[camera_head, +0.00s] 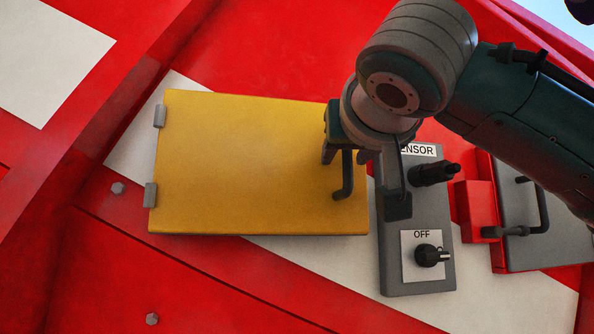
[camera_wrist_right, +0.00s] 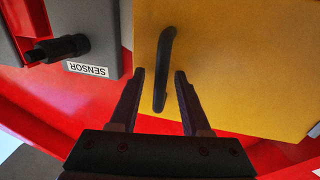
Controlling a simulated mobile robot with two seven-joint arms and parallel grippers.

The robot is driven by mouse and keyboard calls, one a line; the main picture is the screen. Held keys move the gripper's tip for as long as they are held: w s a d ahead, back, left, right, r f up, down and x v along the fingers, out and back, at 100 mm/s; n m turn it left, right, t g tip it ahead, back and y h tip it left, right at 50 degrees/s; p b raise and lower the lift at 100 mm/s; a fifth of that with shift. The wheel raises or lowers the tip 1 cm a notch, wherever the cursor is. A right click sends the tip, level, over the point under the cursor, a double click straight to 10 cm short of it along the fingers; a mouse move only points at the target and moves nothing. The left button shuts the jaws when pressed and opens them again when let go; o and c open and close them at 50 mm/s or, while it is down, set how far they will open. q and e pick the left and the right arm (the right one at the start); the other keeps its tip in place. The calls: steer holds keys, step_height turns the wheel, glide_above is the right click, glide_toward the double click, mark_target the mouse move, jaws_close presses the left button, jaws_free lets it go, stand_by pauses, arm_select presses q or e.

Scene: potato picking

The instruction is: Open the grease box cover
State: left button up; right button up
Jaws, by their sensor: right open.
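The grease box cover (camera_head: 240,165) is a yellow panel, shut, with two grey hinges on its left edge. Its dark handle (camera_head: 347,178) is near the right edge. In the right wrist view the cover (camera_wrist_right: 235,70) fills the right side and the handle (camera_wrist_right: 165,65) stands upright in the picture. My right gripper (camera_wrist_right: 160,75) is open, its two fingers on either side of the handle's lower end, with gaps visible on both sides. In the head view the right gripper (camera_head: 360,165) partly hides the handle's top. My left gripper is not in view.
A grey sensor box (camera_head: 430,280) with a black connector (camera_head: 435,173) and an OFF knob (camera_head: 428,255) stands close right of the cover. Farther right is a grey panel with a dark handle (camera_head: 540,205) and a red block (camera_head: 472,205). Open red surface lies left and below.

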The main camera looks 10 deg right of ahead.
steer(key=shift+c, duration=0.2)
jaws_close()
stand_by(1.1)
